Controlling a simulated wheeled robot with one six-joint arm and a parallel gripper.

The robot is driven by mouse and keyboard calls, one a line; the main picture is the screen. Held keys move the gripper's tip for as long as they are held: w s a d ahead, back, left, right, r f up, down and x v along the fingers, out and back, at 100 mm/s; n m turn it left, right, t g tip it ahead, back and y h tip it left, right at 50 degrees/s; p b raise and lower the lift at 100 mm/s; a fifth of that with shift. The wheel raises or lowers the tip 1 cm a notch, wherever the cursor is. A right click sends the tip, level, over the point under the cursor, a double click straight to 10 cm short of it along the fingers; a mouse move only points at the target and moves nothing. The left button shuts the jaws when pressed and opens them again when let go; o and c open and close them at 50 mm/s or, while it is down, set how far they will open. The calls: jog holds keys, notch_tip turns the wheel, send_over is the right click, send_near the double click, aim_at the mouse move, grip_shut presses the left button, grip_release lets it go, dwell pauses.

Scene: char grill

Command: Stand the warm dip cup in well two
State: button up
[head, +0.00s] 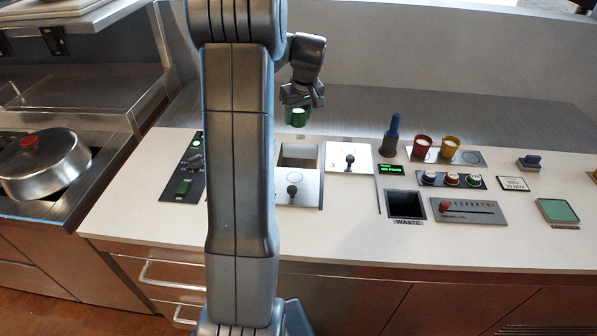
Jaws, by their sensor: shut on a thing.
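My gripper (299,106) is shut on a small green cup (298,118), held upright above the counter near its back. Below the cup is an open well (299,152), a dark rectangular opening, with its steel lid (297,190) with a black knob lying on the near side. The cup is apart from the well, slightly behind and above it. To the right is a closed lid (346,166) with a black knob and what looks like a "3". My arm hides the area left of the open well, and no number two is readable.
A red cup (422,146) and a yellow cup (449,147) stand in a holder at the right, by a blue-topped bottle (391,138). A square waste opening (405,205) is in front. A lidded pot (42,165) sits far left. The right counter holds a slider panel (468,210).

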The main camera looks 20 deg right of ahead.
notch_tip(320, 180, down, 19)
jog(key=b, duration=0.7)
jog(key=shift+r, duration=0.2)
jog(key=shift+f, duration=0.1)
jog(key=o, duration=1)
jog(key=shift+w, duration=0.1)
jog(key=v, duration=1.2)
jog(key=shift+b, duration=0.4)
